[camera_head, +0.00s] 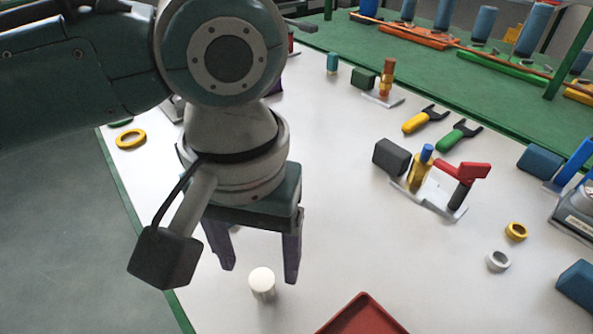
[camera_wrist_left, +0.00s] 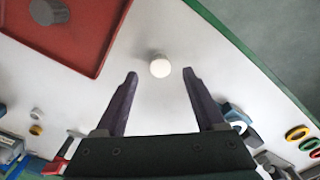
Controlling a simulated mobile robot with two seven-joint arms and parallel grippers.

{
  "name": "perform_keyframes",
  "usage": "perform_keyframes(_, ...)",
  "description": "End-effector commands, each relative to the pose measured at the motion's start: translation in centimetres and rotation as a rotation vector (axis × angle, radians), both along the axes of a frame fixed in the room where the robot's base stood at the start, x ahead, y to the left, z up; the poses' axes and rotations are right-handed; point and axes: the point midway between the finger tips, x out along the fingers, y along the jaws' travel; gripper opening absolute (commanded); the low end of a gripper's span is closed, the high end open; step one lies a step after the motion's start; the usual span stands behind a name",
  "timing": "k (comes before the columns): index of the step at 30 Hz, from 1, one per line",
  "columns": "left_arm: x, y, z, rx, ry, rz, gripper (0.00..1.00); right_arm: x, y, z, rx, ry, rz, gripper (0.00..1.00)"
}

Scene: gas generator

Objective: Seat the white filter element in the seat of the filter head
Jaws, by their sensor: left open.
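The white filter element (camera_head: 262,283) is a short cylinder standing upright on the pale table, near the red tray. It also shows in the left wrist view (camera_wrist_left: 160,67), at the gap between the fingertips. My left gripper (camera_head: 260,275) is open, with its dark purple fingers pointing down, apart and empty. In the left wrist view its fingertips (camera_wrist_left: 160,73) lie either side of the element, and I see no contact. I cannot pick out the filter head for certain; my left arm hides part of the table. My right gripper is not in view.
A red tray (camera_head: 362,300) lies at the front edge of the head view. A yellow ring (camera_head: 131,139) lies at the left. A valve with a red handle (camera_head: 461,170), two wrenches and small rings lie to the right. The table around the element is clear.

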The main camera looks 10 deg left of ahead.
Motion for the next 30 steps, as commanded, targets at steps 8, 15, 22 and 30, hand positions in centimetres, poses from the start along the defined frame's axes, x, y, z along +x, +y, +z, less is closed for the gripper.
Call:
perform_keyframes(8,0.0,0.1,-3.5,0.001,-0.001,-0.001,0.71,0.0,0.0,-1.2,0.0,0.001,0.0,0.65)
perform_keyframes(15,0.0,0.1,-3.4,0.0,-0.002,-0.001,0.68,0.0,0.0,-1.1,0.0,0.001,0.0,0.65)
perform_keyframes(22,0.0,0.1,-3.4,0.0,-0.002,-0.001,0.42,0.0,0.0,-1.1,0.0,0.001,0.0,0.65)
perform_keyframes(30,0.0,0.1,-3.4,0.0,-0.002,-0.001,0.12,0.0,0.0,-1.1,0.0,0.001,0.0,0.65)
